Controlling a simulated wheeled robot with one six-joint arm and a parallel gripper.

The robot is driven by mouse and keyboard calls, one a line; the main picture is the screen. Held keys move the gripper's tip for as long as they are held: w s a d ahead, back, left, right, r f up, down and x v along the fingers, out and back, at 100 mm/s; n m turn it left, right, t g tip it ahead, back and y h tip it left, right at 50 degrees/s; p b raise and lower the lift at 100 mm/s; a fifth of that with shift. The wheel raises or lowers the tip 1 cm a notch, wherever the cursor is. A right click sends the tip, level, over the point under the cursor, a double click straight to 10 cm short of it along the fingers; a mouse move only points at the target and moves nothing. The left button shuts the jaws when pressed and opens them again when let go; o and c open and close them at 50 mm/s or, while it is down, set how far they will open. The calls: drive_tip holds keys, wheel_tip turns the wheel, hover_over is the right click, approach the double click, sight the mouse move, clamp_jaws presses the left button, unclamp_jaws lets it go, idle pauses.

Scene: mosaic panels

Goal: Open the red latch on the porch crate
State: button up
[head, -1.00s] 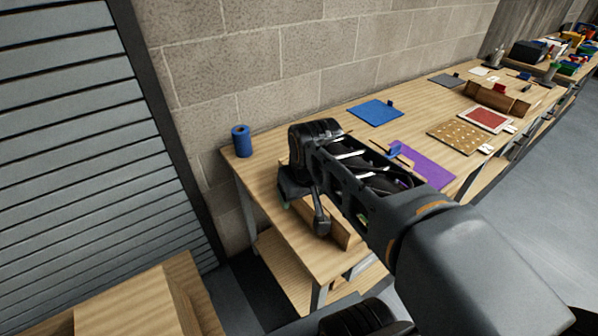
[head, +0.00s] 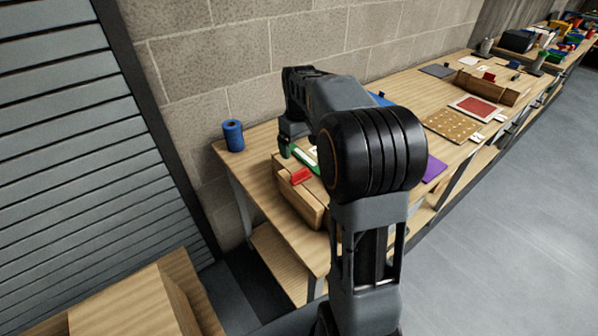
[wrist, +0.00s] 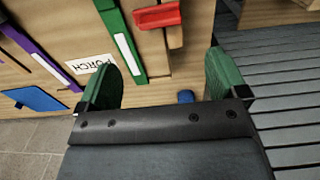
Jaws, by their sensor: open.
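The wooden crate (head: 305,200) stands on the near end of the bench in the head view. Its red latch (head: 300,176) is on the upper side facing me. In the wrist view the red latch (wrist: 157,15) is at the top edge, on wood, and a white PORCH label (wrist: 90,64) lies to its lower left. My gripper (wrist: 163,75) is open and empty, with its green fingertips spread. The latch is apart from the fingers, beyond the gap between them. In the head view my arm hides part of the crate.
A green piece with a white strip (wrist: 122,45) lies beside the left finger. A blue roll (head: 233,135) stands at the bench's left corner. A purple mat (head: 434,168), a dotted board (head: 451,125) and a red panel (head: 478,108) lie farther right. A slatted shutter (head: 70,130) is at left.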

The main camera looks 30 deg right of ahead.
sight(299, 171)
wheel_tip(299, 171, down, 11)
drive_tip(key=shift+r+p, duration=0.2)
drive_tip(key=shift+p, duration=0.4)
drive_tip(key=c, duration=0.9)
